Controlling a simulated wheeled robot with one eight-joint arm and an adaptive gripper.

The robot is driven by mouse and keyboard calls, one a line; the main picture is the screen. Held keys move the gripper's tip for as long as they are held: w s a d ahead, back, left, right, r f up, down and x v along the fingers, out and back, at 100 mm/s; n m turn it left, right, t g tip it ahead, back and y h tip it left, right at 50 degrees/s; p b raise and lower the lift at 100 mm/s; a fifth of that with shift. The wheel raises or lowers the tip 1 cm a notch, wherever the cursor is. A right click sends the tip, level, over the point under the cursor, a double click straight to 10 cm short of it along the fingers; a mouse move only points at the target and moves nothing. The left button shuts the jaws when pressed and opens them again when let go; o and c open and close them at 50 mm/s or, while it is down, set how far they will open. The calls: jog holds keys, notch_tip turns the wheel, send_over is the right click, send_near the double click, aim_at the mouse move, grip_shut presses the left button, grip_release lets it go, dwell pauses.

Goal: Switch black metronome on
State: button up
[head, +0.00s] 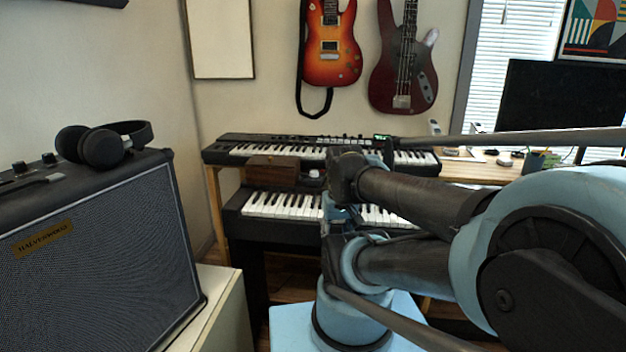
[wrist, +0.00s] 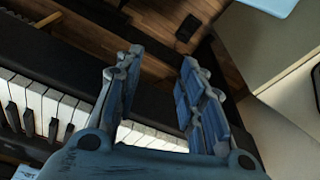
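My gripper (wrist: 158,70) is open and empty in the wrist view, its two blue-grey fingers apart above the black front edge of a keyboard. In the head view it is partly hidden by my own arm, near the lower keyboard (head: 268,205). I cannot make out a clear black metronome. A small dark object with a pale top (head: 313,180) stands on the lower keyboard, right of a brown wooden box (head: 271,169). It is too small to tell what it is, and its right side is close to my arm in the picture.
An upper keyboard (head: 240,150) stands behind the lower one. A large amplifier (head: 100,255) with headphones (head: 105,145) is at left on a pale cabinet (head: 222,305). A desk with a monitor (head: 555,100) is at right. Wooden floor (wrist: 150,25) shows beyond the keyboard in the wrist view.

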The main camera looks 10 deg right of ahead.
jog(key=shift+w, duration=0.35)
